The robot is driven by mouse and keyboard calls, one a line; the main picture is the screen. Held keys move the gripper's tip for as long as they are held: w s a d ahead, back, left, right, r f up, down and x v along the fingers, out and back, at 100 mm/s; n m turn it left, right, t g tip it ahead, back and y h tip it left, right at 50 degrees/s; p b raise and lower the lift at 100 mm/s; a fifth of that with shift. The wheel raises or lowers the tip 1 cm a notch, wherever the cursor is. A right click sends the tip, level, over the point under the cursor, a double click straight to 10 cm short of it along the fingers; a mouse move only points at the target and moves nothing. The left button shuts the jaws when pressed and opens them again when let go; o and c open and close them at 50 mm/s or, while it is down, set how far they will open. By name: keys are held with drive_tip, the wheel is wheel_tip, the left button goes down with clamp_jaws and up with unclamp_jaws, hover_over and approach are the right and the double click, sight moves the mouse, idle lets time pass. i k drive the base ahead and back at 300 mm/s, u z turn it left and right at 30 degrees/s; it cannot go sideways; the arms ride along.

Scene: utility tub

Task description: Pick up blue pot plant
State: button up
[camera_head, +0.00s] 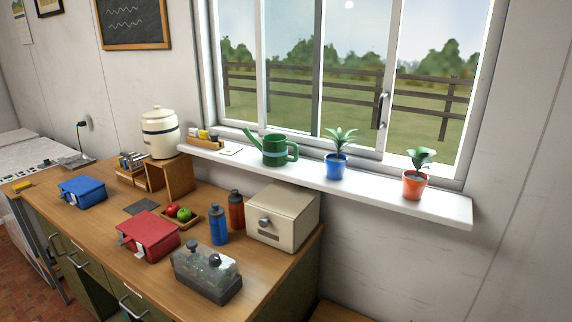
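The blue pot plant (336,166) stands upright on the white windowsill (440,208) in the head view. Its pot is blue and its leaves are green and spiky. A green watering can (275,150) stands to its left on the sill, and an orange pot plant (415,184) stands to its right. There are clear gaps between it and both. My gripper is not in view.
A wooden counter (100,226) below the sill holds a cream bread box (284,216), blue bottle (219,231), red bottle (236,210), red case (148,238) and clear-topped container (206,270). The window (350,70) is behind the sill.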

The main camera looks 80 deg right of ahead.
sight(335, 163)
drive_tip(key=u, duration=0.05)
drive_tip(key=k, duration=0.5)
drive_tip(key=z, duration=0.85)
drive_tip(key=i, duration=0.5)
